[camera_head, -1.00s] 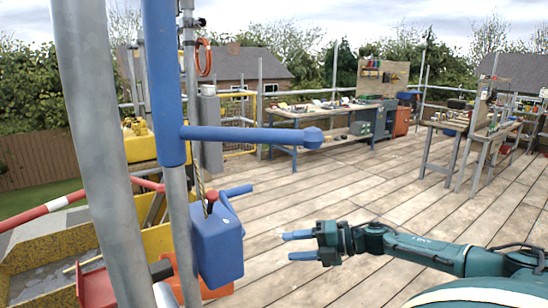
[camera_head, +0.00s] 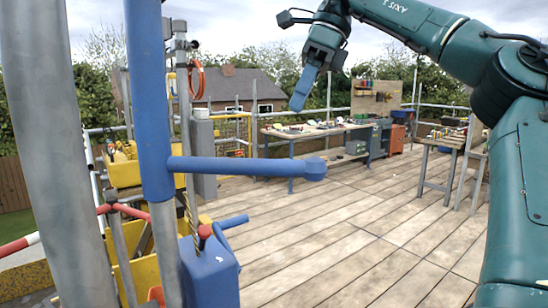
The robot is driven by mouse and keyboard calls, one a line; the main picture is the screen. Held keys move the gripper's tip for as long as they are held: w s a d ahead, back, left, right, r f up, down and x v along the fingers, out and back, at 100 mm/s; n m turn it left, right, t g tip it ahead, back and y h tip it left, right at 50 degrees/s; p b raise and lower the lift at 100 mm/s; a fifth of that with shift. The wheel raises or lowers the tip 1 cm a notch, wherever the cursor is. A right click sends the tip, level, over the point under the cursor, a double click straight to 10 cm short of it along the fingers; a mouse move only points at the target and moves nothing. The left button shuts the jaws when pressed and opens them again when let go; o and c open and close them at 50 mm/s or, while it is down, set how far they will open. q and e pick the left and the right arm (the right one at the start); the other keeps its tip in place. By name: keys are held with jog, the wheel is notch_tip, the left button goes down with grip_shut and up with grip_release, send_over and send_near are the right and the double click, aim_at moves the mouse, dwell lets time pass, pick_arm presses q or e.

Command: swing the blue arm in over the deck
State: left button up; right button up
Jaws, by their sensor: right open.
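The blue upright sleeve (camera_head: 149,100) is fitted around a grey post at the left. A blue bar (camera_head: 240,167) with a rounded knob at its end sticks out from it to the right, level, above the plank deck (camera_head: 340,235). A blue box (camera_head: 210,275) with a red-topped fitting and a short blue handle hangs low beside the post. My right gripper (camera_head: 300,92) is raised above the bar's knob end in the picture, apart from it, its blue fingers pointing down, open and empty. One finger largely hides the other. My left gripper is not in view.
A thick grey pole (camera_head: 50,150) stands close at the far left. A yellow bin (camera_head: 130,172) is behind the post. Workbenches with tools (camera_head: 310,131) stand at the back. The middle of the deck is clear.

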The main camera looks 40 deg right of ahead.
jog(key=x, duration=1.1)
jog(key=shift+a+f, duration=0.1)
jog(key=shift+f, duration=0.25)
grip_shut()
